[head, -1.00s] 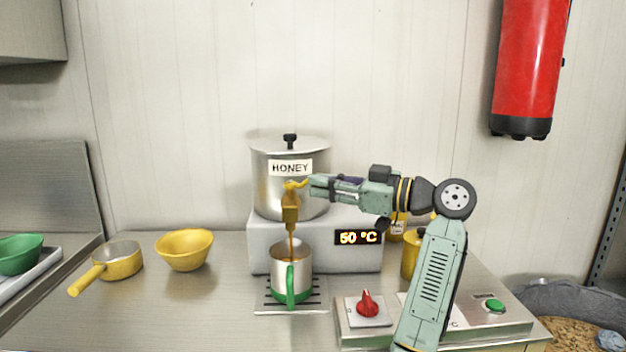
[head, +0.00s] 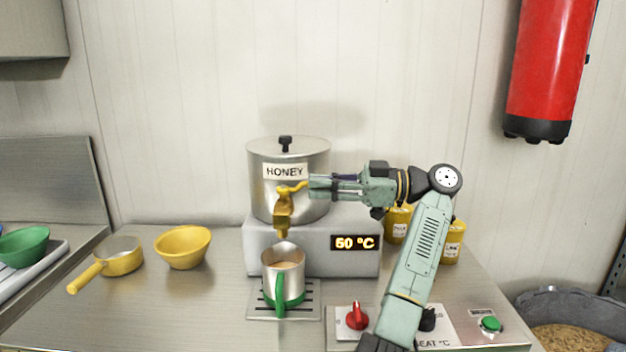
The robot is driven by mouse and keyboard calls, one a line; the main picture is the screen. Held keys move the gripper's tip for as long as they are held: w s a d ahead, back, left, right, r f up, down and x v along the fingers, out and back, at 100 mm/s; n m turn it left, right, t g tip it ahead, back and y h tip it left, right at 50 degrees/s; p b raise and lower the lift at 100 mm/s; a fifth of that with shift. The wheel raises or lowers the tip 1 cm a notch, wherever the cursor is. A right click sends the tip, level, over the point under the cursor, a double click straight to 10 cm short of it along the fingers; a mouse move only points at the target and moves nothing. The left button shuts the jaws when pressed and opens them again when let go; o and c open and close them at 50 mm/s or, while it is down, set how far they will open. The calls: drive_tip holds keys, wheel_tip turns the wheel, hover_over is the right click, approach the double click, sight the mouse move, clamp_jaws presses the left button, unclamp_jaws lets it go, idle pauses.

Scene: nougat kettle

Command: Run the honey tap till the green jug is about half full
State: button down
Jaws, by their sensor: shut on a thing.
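The honey kettle (head: 254,185) is a steel pot with a lid and a HONEY label, standing on a grey heater base (head: 300,255). Its yellow tap (head: 283,213) points down over the green jug (head: 278,300). The jug has a steel body with a green handle and base, and stands upright on the drip grate (head: 312,300). A tan honey surface shows inside, below the rim; its exact level is hard to judge. No honey stream shows at the spout now. My gripper (head: 309,185) is shut on the yellow tap lever (head: 293,187), and its fingertips are small in the view.
A yellow pan (head: 122,262) and a yellow bowl (head: 183,247) stand at left, with a green bowl (head: 24,246) on a tray beyond. Yellow jars (head: 397,225) stand behind my arm. A red knob (head: 357,317) and green button (head: 491,324) are on the front panel.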

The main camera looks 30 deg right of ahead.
drive_tip(key=shift+w+d+r+g+y, duration=0.1)
drive_tip(key=shift+w+r+g+y, duration=0.05)
drive_tip(key=shift+r+g+y, duration=0.2)
drive_tip(key=shift+f, duration=0.1)
